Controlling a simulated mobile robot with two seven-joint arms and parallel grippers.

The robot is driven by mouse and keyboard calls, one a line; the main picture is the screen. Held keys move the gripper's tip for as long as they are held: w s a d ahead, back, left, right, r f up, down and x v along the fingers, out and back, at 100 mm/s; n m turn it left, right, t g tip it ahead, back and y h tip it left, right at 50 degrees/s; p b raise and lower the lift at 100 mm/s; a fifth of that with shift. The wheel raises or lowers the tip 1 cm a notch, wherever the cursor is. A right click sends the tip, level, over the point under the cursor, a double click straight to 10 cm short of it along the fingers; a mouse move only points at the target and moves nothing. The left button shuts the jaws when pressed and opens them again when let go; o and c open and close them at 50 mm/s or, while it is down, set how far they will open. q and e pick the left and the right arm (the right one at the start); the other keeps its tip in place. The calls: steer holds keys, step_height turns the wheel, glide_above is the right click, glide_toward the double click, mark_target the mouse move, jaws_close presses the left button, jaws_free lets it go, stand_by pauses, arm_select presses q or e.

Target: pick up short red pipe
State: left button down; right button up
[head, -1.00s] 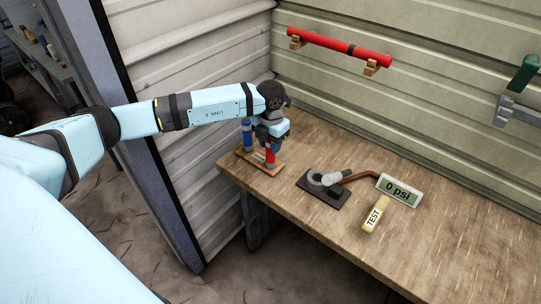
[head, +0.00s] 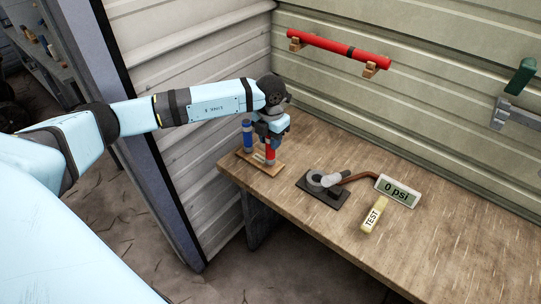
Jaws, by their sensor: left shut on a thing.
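The short red pipe (head: 270,152) stands upright at the wooden base (head: 251,158) on the left end of the workbench. My left gripper (head: 270,138) points down over it and is shut on its upper part. The fingers and the pipe's top are partly hidden by the gripper body. Whether the pipe's foot touches the base is too small to tell. A blue pipe (head: 247,137) stands upright beside it to the left, apart from the gripper. My right gripper does not show.
A long red pipe (head: 330,45) rests on wall brackets. On the workbench (head: 300,225) are a dark fixture (head: 323,187) with a grey fitting, a "0 psi" display (head: 398,190) and a yellow TEST block (head: 373,214). A green-handled tool (head: 522,78) is on the wall at right.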

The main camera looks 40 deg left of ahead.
arm_select(q)
steer(key=shift+r+p, duration=0.85)
steer(key=shift+r, duration=0.6)
steer(key=shift+r+p, duration=0.55)
steer(key=shift+r, duration=0.4)
